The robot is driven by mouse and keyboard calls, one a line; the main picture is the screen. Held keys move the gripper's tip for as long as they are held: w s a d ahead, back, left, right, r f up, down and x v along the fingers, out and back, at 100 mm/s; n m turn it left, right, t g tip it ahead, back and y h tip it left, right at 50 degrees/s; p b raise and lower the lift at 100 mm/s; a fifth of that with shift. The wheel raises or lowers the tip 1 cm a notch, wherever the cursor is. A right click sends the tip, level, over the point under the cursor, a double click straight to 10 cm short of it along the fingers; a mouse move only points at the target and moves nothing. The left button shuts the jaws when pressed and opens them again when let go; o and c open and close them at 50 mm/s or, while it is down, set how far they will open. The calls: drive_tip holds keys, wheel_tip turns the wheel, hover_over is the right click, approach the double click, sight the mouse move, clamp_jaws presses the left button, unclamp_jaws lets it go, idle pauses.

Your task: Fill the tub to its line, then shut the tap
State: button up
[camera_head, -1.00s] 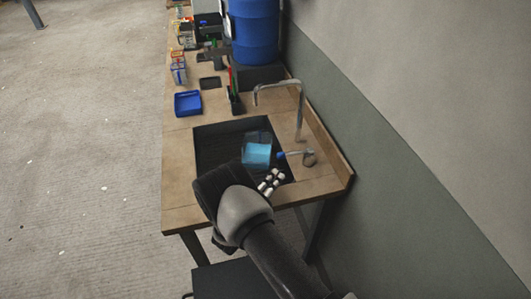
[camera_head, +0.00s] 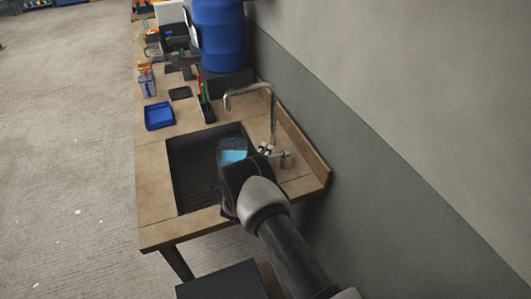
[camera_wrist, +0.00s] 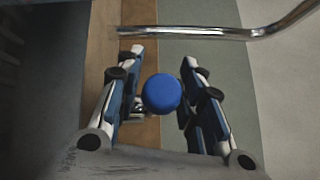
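The tub (camera_head: 233,156) is a clear container with light blue in its lower part, in the dark sink (camera_head: 188,180). My gripper hides part of it, and its line cannot be made out. The chrome tap spout (camera_head: 245,89) arches over the sink; no stream can be made out. The tap lever's round blue knob (camera_wrist: 161,93) shows in the wrist view; its metal mount (camera_head: 286,159) is at the sink's right. My gripper (camera_head: 265,149) is open at the lever. In the wrist view its fingers (camera_wrist: 163,58) are either side of the knob, with gaps showing.
The wooden bench (camera_head: 152,185) runs along the wall. A blue tray (camera_head: 159,115), a dark holder (camera_head: 206,108) with red and green items, and a blue barrel (camera_head: 219,35) stand farther back. The spout crosses the top of the wrist view, close beyond my fingers.

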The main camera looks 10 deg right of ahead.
drive_tip(key=shift+x, duration=0.85)
drive_tip(key=shift+c, duration=0.2)
clamp_jaws()
